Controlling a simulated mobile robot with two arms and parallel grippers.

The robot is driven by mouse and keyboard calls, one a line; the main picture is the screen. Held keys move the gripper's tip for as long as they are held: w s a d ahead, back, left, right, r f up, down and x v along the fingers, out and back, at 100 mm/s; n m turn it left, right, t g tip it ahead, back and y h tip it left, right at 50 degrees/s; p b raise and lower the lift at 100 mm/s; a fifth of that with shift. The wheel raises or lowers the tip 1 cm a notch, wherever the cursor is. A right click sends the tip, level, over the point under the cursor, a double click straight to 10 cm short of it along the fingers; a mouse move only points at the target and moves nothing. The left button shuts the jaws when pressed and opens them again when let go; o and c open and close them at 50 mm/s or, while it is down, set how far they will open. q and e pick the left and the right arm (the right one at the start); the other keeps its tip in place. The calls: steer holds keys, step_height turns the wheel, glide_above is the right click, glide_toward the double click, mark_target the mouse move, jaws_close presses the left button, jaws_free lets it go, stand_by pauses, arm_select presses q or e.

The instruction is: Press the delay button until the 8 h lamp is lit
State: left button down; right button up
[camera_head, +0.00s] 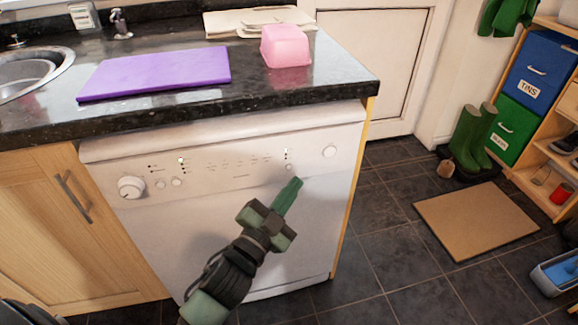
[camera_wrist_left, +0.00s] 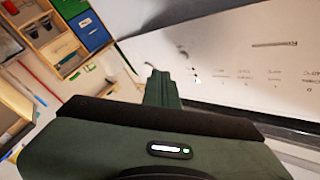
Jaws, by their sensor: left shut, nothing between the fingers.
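The white appliance (camera_head: 225,215) stands under the dark counter, its control panel (camera_head: 215,172) facing me. A short column of lamps (camera_head: 286,153) sits at the panel's right part, with small buttons (camera_head: 290,168) below it. At least one lamp there looks bright, but the labels are too small to read. My left gripper (camera_head: 298,181) is shut and empty, its green fingertips just below and right of those buttons. I cannot tell whether they touch the panel. In the left wrist view the shut fingers (camera_wrist_left: 160,78) point toward the panel (camera_wrist_left: 250,55) beside the small lamps (camera_wrist_left: 196,75). My right gripper is not in view.
A large dial (camera_head: 131,187) is at the panel's left and a round button (camera_head: 329,152) at its right. Above are a purple board (camera_head: 155,72), a pink tub (camera_head: 285,46) and a sink (camera_head: 30,70). A brown mat (camera_head: 476,220) lies right; dark tiled floor between is clear.

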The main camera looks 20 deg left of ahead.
mark_target(289, 167)
arm_select(q)
steer(key=shift+w+a, duration=0.6)
steer(key=shift+w, duration=0.25)
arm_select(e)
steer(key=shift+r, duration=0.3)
arm_select(q)
steer(key=shift+w+a+p, duration=0.1)
steer(key=shift+w+p, duration=0.05)
steer(key=shift+p, duration=0.15)
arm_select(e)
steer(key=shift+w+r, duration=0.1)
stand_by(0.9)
arm_select(q)
steer(key=shift+w+a+r, duration=0.1)
steer(key=shift+w, duration=0.05)
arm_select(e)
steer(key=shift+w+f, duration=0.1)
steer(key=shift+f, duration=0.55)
arm_select(q)
steer(key=shift+w+a, duration=0.1)
steer(key=shift+w, duration=0.05)
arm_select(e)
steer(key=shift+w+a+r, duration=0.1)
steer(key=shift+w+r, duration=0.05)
